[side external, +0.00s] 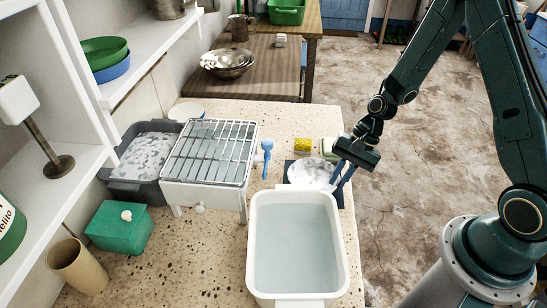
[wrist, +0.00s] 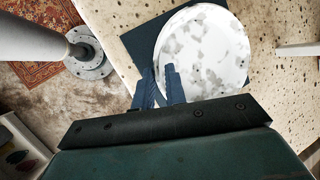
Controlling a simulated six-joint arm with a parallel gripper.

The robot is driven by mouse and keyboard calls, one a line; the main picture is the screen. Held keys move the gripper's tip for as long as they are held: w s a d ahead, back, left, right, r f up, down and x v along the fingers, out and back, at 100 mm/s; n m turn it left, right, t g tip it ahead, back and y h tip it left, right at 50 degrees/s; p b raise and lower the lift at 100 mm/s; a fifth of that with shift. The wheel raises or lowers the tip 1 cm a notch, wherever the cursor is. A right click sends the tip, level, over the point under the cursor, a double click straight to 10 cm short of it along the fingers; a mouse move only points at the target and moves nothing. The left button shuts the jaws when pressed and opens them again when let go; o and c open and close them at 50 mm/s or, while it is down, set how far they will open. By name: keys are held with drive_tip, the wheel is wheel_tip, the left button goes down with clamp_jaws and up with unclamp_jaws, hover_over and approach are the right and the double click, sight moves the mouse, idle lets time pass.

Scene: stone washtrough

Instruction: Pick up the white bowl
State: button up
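The white bowl (side external: 310,173), with grey blotches over it, sits upright on a dark blue mat (side external: 289,170) at the right edge of the speckled stone counter. It fills the upper middle of the wrist view (wrist: 205,50). My gripper (side external: 341,172) points down at the bowl's right side in the side view. In the wrist view, my gripper's two blue fingers (wrist: 160,78) stand apart with a narrow gap. One finger overlaps the bowl and the other is outside its rim. Whether either touches the rim cannot be told.
A white basin of water (side external: 297,245) stands just in front of the bowl. A wire rack (side external: 212,150), a blue brush (side external: 266,158) and a grey tub (side external: 130,185) are to the left. A yellow sponge (side external: 302,145) and a white item (side external: 327,147) lie behind the bowl.

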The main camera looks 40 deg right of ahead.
clamp_jaws()
drive_tip(key=shift+r, duration=0.15)
wheel_tip(320, 180, up, 20)
idle(0.8)
drive_tip(key=shift+a, duration=0.2)
idle(0.4)
drive_tip(key=s+a+n+g+h, duration=0.2)
drive_tip(key=s+a+n, duration=0.2)
drive_tip(key=a, duration=0.4)
drive_tip(key=s+a+f+n+g+h, duration=0.1)
drive_tip(key=s+a+n, duration=0.3)
drive_tip(key=a, duration=0.5)
drive_tip(key=shift+s+g+h, duration=0.35)
drive_tip(key=shift+g+h, duration=0.15)
drive_tip(key=shift+g, duration=0.2)
drive_tip(key=shift+f, duration=0.25)
